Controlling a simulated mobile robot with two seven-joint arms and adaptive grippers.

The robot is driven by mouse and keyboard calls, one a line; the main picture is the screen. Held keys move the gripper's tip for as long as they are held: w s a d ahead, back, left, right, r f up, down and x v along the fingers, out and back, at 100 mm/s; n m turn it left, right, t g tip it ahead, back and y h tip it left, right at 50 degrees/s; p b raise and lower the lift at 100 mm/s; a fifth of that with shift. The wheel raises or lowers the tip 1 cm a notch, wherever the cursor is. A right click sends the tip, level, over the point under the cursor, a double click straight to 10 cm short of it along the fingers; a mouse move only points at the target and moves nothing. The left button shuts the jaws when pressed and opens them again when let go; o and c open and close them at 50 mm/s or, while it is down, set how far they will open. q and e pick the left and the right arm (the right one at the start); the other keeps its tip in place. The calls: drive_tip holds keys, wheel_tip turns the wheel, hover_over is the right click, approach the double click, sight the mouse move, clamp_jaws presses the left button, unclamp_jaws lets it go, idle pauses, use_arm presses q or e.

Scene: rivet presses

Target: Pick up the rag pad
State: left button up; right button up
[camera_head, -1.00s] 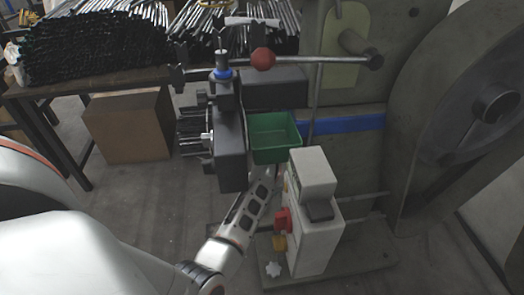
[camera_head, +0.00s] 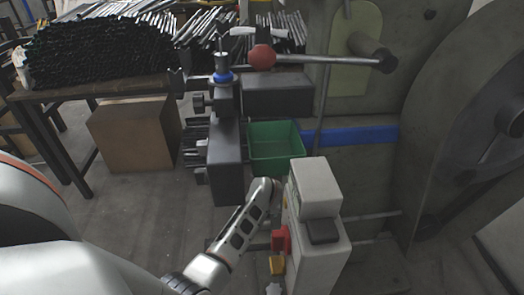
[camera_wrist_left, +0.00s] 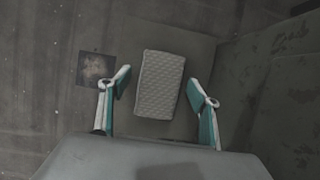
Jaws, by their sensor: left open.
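The rag pad (camera_wrist_left: 161,84) is a light grey, quilted rectangle, slightly tilted in the left wrist view. It lies flat on a grey-green surface. My left gripper (camera_wrist_left: 160,91) is open, with one finger on each side of the pad in the picture. I see gaps between the pad and both fingers, and how high the fingers are above it I cannot tell. In the head view my left arm reaches behind the white control box, and its gripper and the pad are hidden there. My right gripper is not in view.
The white control box (camera_head: 316,190) with a red switch (camera_head: 281,239) stands beside my forearm. A green bin (camera_head: 276,146) and the dark press head (camera_head: 226,160) are above it. A greenish wall (camera_wrist_left: 275,85) rises on the right in the wrist view. A dark square (camera_wrist_left: 96,69) lies left.

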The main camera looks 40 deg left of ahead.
use_arm(q)
drive_tip(key=shift+f, duration=0.3)
idle(0.5)
drive_tip(key=shift+s, duration=0.1)
drive_tip(key=c, duration=1.2)
